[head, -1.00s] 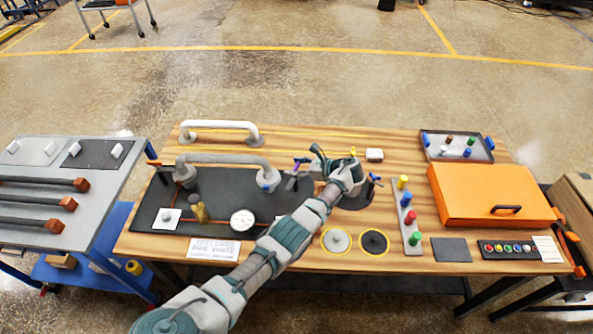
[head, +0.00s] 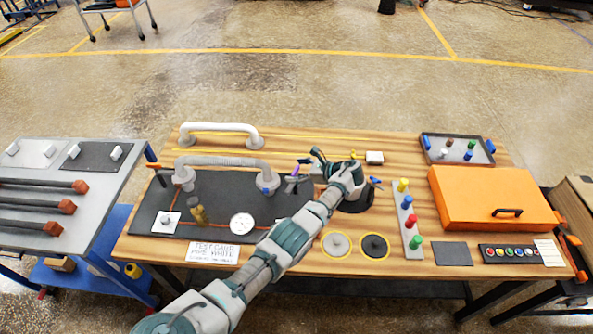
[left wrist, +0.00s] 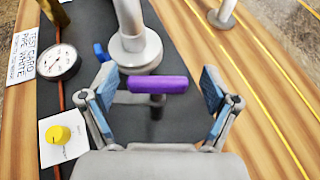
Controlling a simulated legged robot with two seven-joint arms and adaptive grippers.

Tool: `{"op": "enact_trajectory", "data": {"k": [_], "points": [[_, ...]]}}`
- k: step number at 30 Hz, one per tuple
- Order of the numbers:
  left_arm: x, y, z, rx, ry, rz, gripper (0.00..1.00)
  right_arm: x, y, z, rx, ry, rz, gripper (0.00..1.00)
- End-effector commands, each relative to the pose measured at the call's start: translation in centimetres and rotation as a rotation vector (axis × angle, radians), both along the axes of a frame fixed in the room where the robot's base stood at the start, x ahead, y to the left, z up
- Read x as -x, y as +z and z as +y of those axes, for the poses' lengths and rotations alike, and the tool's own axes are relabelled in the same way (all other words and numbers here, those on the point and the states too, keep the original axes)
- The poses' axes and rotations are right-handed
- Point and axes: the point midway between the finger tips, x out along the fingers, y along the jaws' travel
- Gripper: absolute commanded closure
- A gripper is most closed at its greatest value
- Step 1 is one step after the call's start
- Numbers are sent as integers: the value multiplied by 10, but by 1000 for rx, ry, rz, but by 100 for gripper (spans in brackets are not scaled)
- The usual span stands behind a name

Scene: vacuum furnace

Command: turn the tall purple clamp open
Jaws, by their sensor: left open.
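The tall purple clamp (left wrist: 158,84) shows in the left wrist view as a purple bar handle on a dark post, lying across the picture. In the head view the clamp (head: 304,161) is small, beside the pipe's right end, left of my gripper. My left gripper (head: 322,162) reaches over the table's middle. In the left wrist view my left gripper (left wrist: 158,78) is open, with one blue-padded finger on each side of the purple handle and visible gaps at both ends. The clamp's base is partly hidden. My right gripper is not in view.
A grey pipe (head: 222,161) with a flange stands left of the clamp on a dark plate. A round gauge (left wrist: 58,62) and a yellow knob (left wrist: 59,135) are nearby. A blue handle (head: 375,183) sits right of my gripper. An orange case (head: 490,198) lies at right.

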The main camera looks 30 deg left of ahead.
Motion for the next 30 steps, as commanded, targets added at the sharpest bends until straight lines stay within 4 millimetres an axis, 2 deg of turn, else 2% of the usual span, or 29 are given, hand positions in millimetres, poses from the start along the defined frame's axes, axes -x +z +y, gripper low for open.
{"op": "enact_trajectory", "data": {"k": [5, 12, 18, 28, 29, 30], "points": [[-1, 16, 1, -2, 0, -5, 12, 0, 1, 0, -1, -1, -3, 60], [-2, 65, -1, -1, 0, -4, 12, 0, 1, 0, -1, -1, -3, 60], [-2, 92, -1, 0, -1, -1, 12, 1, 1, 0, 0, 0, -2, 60], [-2, 98, -1, 0, -1, 2, 12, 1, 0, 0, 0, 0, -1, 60], [-2, 98, -1, 0, -1, 2, 18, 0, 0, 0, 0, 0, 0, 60], [-2, 99, -1, 0, 0, 1, 28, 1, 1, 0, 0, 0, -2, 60]]}}
